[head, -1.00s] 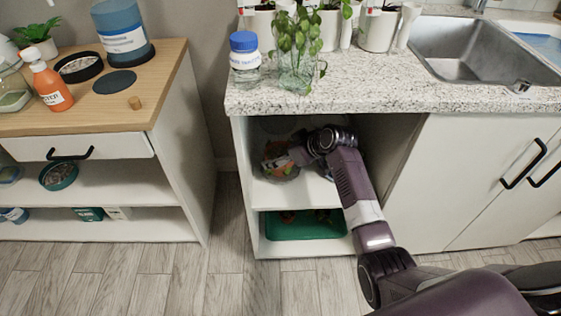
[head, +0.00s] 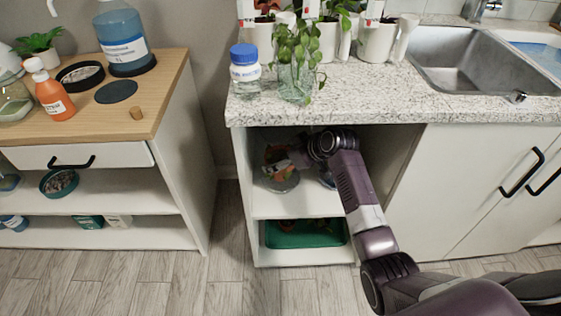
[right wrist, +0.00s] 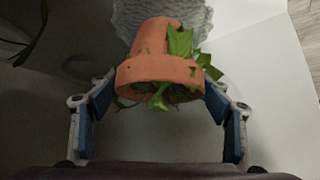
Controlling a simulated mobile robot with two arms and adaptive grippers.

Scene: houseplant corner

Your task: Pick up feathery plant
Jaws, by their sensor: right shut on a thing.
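My right gripper (head: 296,159) reaches into the open upper compartment of the cabinet under the counter. In the right wrist view its two fingers (right wrist: 160,84) are shut on an orange terracotta pot (right wrist: 157,70), one finger on each side of the rim. Green leaves (right wrist: 180,45) show at the rim and along the pot's side. I cannot tell whether they are feathery. The pot also shows small in the head view (head: 278,154), tilted, just above a clear round dish (head: 284,184). My left gripper is out of view.
The cabinet's shelf (head: 310,205) and the countertop (head: 370,100) close in the arm below and above. A green tray (head: 300,236) is underneath. On the counter stand a plant in a glass jar (head: 295,70) and a blue-capped bottle (head: 244,70). Floor (head: 230,240) is clear.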

